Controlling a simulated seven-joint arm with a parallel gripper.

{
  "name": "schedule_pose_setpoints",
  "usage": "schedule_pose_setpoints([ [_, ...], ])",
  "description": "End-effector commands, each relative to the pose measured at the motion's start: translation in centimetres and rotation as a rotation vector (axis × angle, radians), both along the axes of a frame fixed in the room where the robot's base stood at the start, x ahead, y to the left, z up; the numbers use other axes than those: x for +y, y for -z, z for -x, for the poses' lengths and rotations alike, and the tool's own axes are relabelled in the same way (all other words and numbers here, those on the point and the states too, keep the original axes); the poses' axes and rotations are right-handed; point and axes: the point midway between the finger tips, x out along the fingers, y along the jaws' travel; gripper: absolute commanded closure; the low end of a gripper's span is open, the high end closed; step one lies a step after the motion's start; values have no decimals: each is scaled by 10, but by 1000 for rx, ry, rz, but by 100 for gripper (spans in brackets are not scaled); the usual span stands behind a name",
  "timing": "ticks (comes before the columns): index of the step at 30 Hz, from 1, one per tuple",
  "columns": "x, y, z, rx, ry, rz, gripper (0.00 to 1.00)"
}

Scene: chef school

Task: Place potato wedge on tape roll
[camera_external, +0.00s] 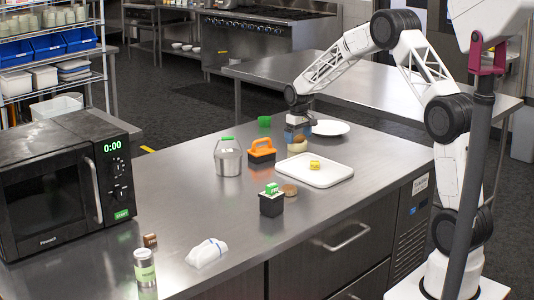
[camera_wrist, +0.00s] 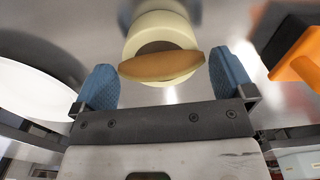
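The tape roll (camera_wrist: 160,25), a cream ring with a dark hole, stands on the steel counter at the top middle of the wrist view. In the external view, the tape roll (camera_external: 297,146) is just below my gripper (camera_external: 297,130). The potato wedge (camera_wrist: 160,65), brownish yellow and curved, lies across the roll's top, over the near part of its hole. My gripper (camera_wrist: 164,82) has its blue fingers wide apart, one beyond each end of the wedge. The gaps at the ends are small. The wedge cannot be made out in the external view.
A white plate (camera_external: 331,128) is close behind my gripper. A white cutting board (camera_external: 330,178) with a yellow item (camera_external: 314,163) lies in front. A microwave (camera_external: 60,185) occupies the far left.

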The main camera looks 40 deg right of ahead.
Motion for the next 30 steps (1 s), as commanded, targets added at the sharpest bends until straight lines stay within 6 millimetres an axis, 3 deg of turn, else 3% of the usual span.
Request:
schedule_pose_setpoints([
  [11, 0, -17, 0, -1, 0, 0, 0],
  [30, 0, -109, 0, -1, 0, 0, 0],
])
